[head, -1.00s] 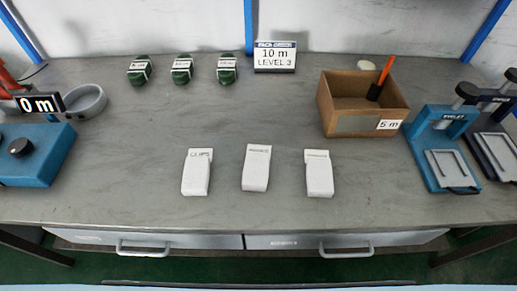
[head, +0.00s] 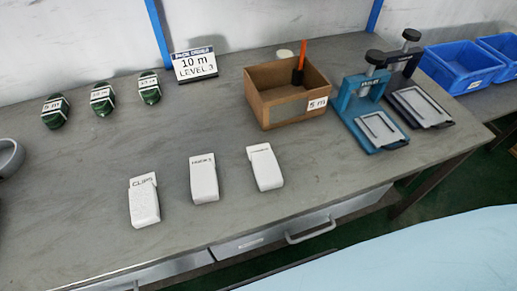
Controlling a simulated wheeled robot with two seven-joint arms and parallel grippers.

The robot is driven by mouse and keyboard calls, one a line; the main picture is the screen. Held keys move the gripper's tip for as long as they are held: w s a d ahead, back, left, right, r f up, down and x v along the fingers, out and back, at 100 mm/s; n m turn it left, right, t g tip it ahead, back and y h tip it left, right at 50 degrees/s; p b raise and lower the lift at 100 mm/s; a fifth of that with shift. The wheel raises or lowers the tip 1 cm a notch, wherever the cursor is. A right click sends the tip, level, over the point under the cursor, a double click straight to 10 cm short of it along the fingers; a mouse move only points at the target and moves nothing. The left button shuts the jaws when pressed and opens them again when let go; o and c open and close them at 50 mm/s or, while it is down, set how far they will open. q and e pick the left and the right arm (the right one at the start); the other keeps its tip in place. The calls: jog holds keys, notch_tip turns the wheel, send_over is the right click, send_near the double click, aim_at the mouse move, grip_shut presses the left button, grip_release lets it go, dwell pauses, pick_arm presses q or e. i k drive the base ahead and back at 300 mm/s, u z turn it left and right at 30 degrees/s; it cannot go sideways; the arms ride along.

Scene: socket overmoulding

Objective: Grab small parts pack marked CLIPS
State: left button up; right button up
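The small white pack marked CLIPS (head: 144,201) lies on the grey workbench, the leftmost of three similar white packs in the head view. Its label is on the far end. The middle pack (head: 203,179) seems to read HOOKS. The right pack (head: 265,167) has a label too small to read. All three lie apart from each other near the bench's front edge. Neither of my grippers is in view.
A cardboard box (head: 262,110) marked 5 m holds an orange-handled tool. Blue and dark presses (head: 370,112) stand to its right. Three green bundles (head: 102,99) and a 10 m LEVEL 3 sign (head: 195,65) stand behind. Blue bins (head: 462,65) are at far right. Bench around the packs is clear.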

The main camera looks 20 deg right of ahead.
aim_at(144, 210)
jog(key=z, duration=0.05)
jog(key=k, duration=0.5)
jog(key=z, duration=3)
jog(key=k, duration=1.65)
jog(key=u, duration=2.45)
jog(key=i, duration=0.5)
jog(key=z, duration=0.05)
